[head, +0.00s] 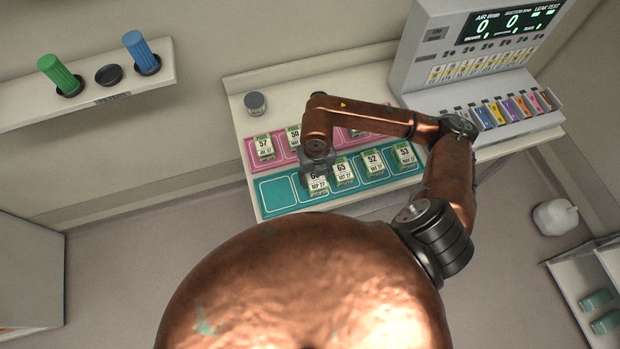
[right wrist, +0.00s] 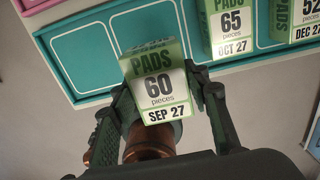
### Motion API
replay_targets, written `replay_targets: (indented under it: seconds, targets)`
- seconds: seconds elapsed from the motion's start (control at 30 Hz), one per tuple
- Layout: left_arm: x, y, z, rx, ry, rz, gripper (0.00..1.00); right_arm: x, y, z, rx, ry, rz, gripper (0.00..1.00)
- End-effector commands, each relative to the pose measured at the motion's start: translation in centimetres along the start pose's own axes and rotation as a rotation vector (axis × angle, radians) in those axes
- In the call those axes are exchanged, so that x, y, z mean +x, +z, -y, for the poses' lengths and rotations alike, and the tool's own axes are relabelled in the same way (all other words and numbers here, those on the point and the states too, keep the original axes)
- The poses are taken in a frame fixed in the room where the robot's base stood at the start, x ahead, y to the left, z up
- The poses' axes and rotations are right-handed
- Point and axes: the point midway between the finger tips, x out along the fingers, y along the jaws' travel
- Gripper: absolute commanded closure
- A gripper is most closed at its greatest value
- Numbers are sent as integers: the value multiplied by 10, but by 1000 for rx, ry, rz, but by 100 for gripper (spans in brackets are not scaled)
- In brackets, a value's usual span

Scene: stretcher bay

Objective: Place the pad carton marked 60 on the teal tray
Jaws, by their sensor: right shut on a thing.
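The pad carton marked 60 (head: 318,187) is white and green and reads SEP 27. My right gripper (head: 317,168) is shut on it. In the right wrist view the carton (right wrist: 158,88) sits between the two fingers (right wrist: 165,98), label facing the camera. It overlaps the near edge of the teal tray (head: 276,194); I cannot tell its exact height. The tray also shows in the right wrist view (right wrist: 85,57), with two bare outlined slots left of and behind the carton. Cartons marked 65 (head: 342,171), 52 (head: 373,162) and 53 (head: 404,154) stand on the tray. My left gripper is not in view.
A pink tray (head: 280,160) behind holds cartons marked 57 (head: 264,147) and 50, partly hidden by my right arm. A grey-lidded jar (head: 255,104) stands at the counter's back left. A test machine (head: 470,60) with coloured tabs stands on the right.

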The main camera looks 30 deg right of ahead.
Motion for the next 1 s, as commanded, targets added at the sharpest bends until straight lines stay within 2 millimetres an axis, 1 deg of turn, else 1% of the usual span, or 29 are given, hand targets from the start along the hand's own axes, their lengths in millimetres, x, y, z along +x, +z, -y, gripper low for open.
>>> replay_targets:
  seconds: [0.1, 0.2, 0.37, 0.47, 0.6, 0.7, 0.87, 1.0]
  targets:
    - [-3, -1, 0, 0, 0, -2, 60, 16, 14, -5, 2, 1, -1, 87]
    - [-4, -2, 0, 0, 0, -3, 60, 25, 20, -7, 1, 1, -1, 87]
    - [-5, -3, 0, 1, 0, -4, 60, 32, 26, -9, -1, 1, 1, 87]
    - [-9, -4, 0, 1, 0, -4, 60, 42, 27, -10, 0, 0, -4, 87]
    - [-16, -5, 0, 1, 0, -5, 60, 61, 27, -10, 0, 1, -1, 87]
    - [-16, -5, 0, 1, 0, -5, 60, 65, 28, -10, -1, 2, 1, 87]
    - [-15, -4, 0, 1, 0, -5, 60, 65, 28, -10, -1, 1, 2, 87]
    - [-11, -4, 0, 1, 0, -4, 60, 70, 28, -9, -1, 1, 2, 87]
